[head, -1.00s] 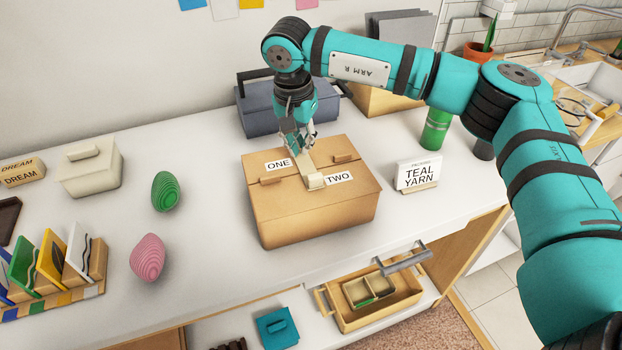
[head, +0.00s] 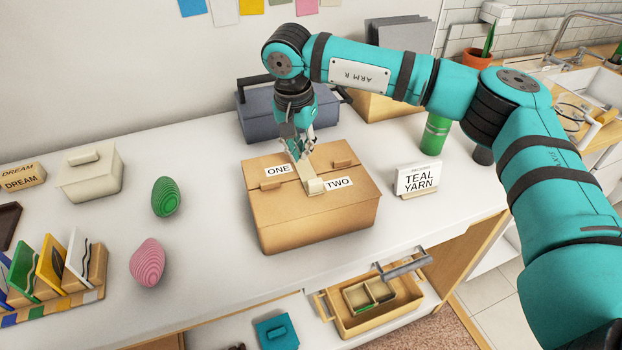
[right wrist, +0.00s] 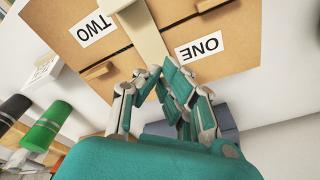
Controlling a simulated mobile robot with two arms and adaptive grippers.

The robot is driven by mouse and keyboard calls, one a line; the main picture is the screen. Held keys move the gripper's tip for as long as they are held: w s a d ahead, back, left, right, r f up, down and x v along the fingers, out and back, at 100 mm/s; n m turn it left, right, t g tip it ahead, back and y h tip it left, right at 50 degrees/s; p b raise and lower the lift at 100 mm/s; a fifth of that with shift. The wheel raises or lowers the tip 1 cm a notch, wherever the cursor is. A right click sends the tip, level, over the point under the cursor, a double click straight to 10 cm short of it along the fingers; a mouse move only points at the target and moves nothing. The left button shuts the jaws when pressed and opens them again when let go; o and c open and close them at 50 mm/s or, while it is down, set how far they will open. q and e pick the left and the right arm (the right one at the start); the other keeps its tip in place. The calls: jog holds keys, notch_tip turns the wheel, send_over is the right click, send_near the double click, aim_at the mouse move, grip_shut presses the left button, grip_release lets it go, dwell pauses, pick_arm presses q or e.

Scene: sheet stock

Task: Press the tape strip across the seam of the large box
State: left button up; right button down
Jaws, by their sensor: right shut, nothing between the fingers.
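The large box (head: 310,225) is tan cardboard with two top flaps, labelled ONE and TWO, and a small tab on each. My right gripper (head: 303,158) is shut and empty, pointing down at the strip's back part. In the right wrist view its fingertips (right wrist: 158,76) are close by the strip; I cannot tell whether they touch. My left gripper is not in view.
A dark blue-grey toolbox (head: 260,110) stands close behind the box. A TEAL YARN sign (head: 418,177) and a green cylinder (head: 435,136) are at the right. Green (head: 166,197) and pink (head: 147,262) egg shapes stand left.

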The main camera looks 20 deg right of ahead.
dwell(0.6)
jog(key=shift+f+b, duration=0.9)
jog(key=shift+f, duration=0.45)
jog(key=shift+r, duration=0.1)
notch_tip(320, 180, up, 9)
jog(key=p, duration=0.5)
dwell(0.7)
